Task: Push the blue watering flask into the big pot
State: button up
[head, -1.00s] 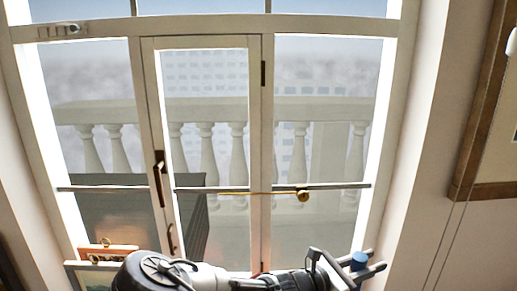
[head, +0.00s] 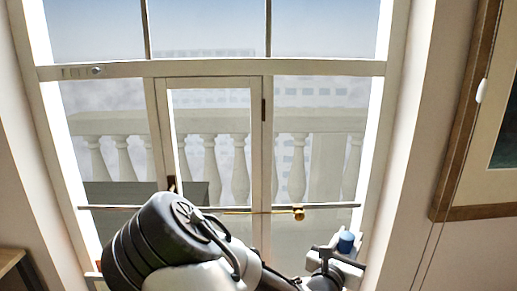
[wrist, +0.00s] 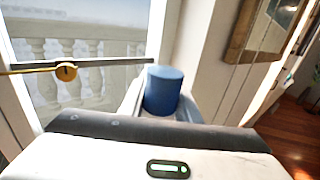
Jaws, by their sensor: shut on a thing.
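The blue watering flask (wrist: 162,90) is upright in the wrist view, between the two pale fingers of my gripper (wrist: 163,105). My gripper is shut on it. The flask's lower part is hidden behind the dark edge of my gripper body. In the head view, the flask's blue top (head: 346,240) shows at the lower right, with my gripper (head: 344,250) around it, in front of the window's right side. I do not see the big pot in any view.
A glazed door (head: 215,150) with a brass-knobbed bar (head: 298,213) across it stands ahead, a stone balustrade (head: 240,170) beyond. A framed picture (head: 470,150) hangs on the right wall. Wooden floor (wrist: 290,135) shows at the right of the wrist view.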

jog(key=a+f+n+t+y+p, duration=0.1)
jog(key=a+n+t+y+p, duration=0.2)
jog(key=a+y, duration=0.7)
jog(key=n+p, duration=0.2)
jog(key=n, duration=0.1)
jog(key=shift+s+a+f+n, duration=0.15)
jog(key=shift+s+f+n, duration=0.15)
jog(key=shift+f+n, duration=0.1)
